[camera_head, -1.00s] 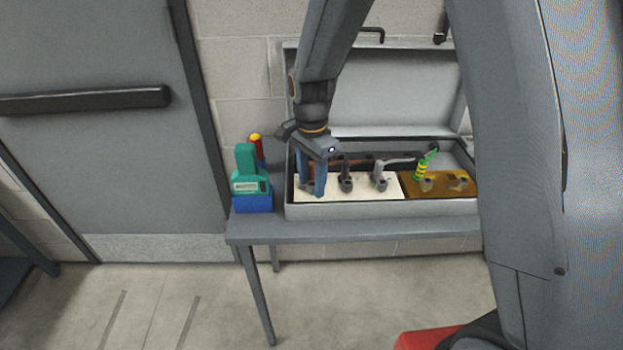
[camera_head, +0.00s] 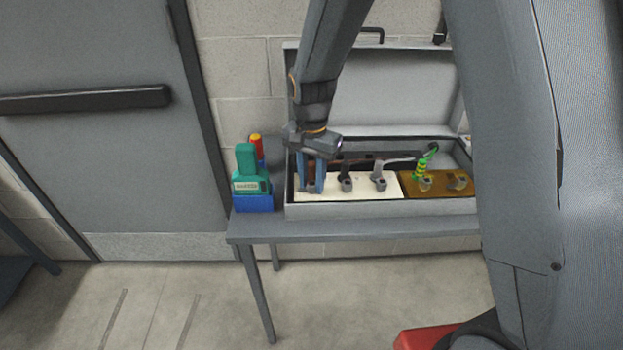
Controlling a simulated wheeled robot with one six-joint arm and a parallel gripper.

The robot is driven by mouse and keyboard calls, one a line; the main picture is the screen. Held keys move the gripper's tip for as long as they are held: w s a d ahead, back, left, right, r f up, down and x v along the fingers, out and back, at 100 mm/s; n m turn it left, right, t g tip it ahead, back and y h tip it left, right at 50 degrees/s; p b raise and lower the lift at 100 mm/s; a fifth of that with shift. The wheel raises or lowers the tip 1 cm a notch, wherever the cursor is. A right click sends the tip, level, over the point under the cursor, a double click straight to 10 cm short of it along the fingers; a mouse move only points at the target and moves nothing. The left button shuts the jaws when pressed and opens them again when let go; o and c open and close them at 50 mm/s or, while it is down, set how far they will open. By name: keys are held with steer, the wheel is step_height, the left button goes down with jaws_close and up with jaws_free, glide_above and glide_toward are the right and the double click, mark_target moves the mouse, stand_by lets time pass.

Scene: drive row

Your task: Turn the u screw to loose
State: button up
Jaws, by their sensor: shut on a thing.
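An open grey case (camera_head: 380,208) stands on a table and holds a white panel (camera_head: 330,191) and a brown panel (camera_head: 408,191). My gripper (camera_head: 313,190) points down at the left end of the white panel. Its blue fingers are shut on a small part there, which I take for the u screw; the fingers hide it, and I see no letter. Two dark grey screws with levers, one in the middle (camera_head: 346,184) and one on the right (camera_head: 380,183), stand on the same panel, apart from my gripper.
A green-and-yellow striped piece (camera_head: 421,168) rises at the brown panel. The raised lid (camera_head: 395,90) is behind my arm.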

mark_target(312, 187)
steer(key=shift+w+r, duration=0.1)
steer(key=o, duration=1)
steer(key=shift+c, duration=0.2)
steer(key=shift+r+b, duration=1.05)
steer(key=shift+r, duration=2.85)
steer(key=s+d+f+n, duration=0.2)
steer(key=s+d+n, duration=0.1)
steer(key=s+d, duration=0.4)
steer(key=s+d+f+n+t+b, duration=0.1)
steer(key=s+d+f+n, duration=0.1)
steer(key=s+d, duration=0.6)
steer(key=shift+s+n, duration=0.2)
steer(key=shift+n, duration=0.6)
